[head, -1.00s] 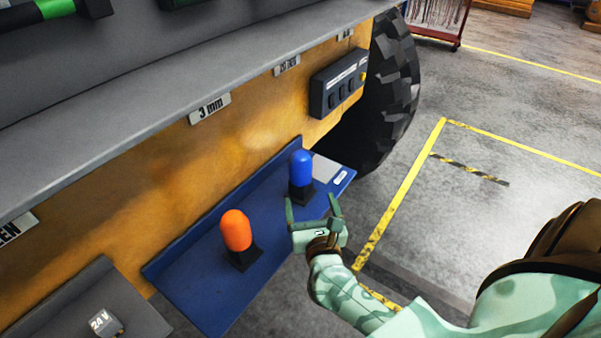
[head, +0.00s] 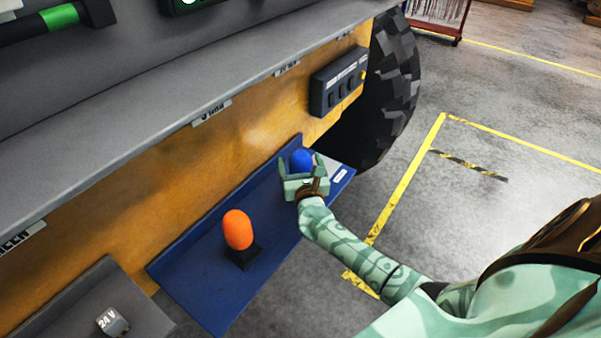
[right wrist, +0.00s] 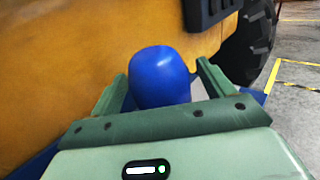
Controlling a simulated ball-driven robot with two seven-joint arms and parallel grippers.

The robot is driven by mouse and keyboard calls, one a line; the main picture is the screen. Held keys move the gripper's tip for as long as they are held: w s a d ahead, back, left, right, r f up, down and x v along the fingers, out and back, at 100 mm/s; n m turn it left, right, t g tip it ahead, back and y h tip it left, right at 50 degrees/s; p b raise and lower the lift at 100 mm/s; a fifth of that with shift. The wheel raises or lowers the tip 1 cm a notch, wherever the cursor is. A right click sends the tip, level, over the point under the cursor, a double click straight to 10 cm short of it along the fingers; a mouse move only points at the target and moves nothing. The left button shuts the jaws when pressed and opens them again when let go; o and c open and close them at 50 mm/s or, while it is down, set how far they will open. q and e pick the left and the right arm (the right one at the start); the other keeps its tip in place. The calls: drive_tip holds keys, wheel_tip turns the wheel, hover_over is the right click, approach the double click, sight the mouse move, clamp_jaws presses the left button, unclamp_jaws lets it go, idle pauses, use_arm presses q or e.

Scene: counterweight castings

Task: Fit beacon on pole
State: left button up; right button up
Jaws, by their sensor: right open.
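A blue beacon (head: 301,160) stands on the blue shelf (head: 205,290) beside the yellow machine; it also shows in the right wrist view (right wrist: 158,78). My right gripper (head: 300,165) is open with its fingers to either side of the blue beacon; in the right wrist view the fingers (right wrist: 160,85) stand apart around it. The beacon's lower part is hidden by the gripper. An orange beacon (head: 237,230) stands on a dark base on the same shelf, to the left and nearer. No pole is clearly seen. My left gripper is not in view.
A grey ledge (head: 160,115) runs above the shelf along the yellow side panel (head: 160,220). A dark control box (head: 338,83) and a big black tyre (head: 392,90) are behind. A grey block marked 24 V (head: 112,321) sits at lower left.

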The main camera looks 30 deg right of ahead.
drive_tip(key=shift+s, duration=0.15)
drive_tip(key=c, duration=1.3)
drive_tip(key=shift+o, duration=0.2)
drive_tip(key=shift+r, duration=0.1)
